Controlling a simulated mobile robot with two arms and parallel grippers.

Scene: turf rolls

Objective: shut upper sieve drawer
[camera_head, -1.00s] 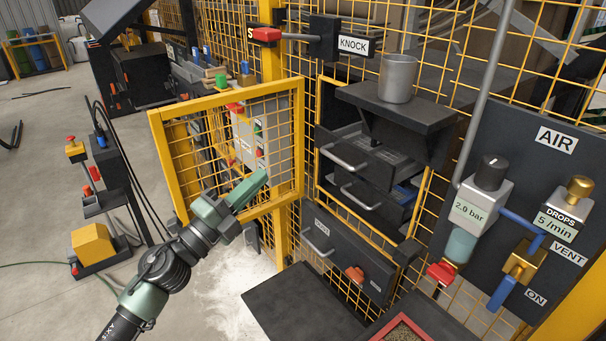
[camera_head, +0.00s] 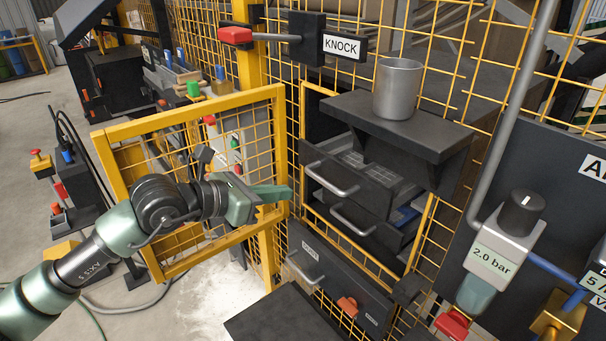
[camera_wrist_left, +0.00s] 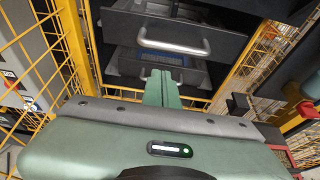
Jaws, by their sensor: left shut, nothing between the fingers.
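The upper sieve drawer (camera_head: 352,176) is a dark drawer with a grey bar handle (camera_head: 329,181), and it stands pulled out under a black shelf. The lower drawer (camera_head: 366,222) below it is also out. In the left wrist view the upper drawer (camera_wrist_left: 160,25) is at the top, with the lower drawer (camera_wrist_left: 158,65) beneath it. My left gripper (camera_head: 288,191) is shut and empty. In the head view its green fingertips are left of the drawer handles, apart from them. In the left wrist view the fingertips (camera_wrist_left: 161,75) point toward the lower drawer. My right gripper is not in view.
An open yellow mesh gate (camera_head: 106,170) stands at the left, behind my arm. A metal cup (camera_head: 397,90) stands on the black shelf (camera_head: 340,108). A closed drawer (camera_head: 340,285) is below. An air panel with a 2.0 bar regulator (camera_head: 497,250) is at the right.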

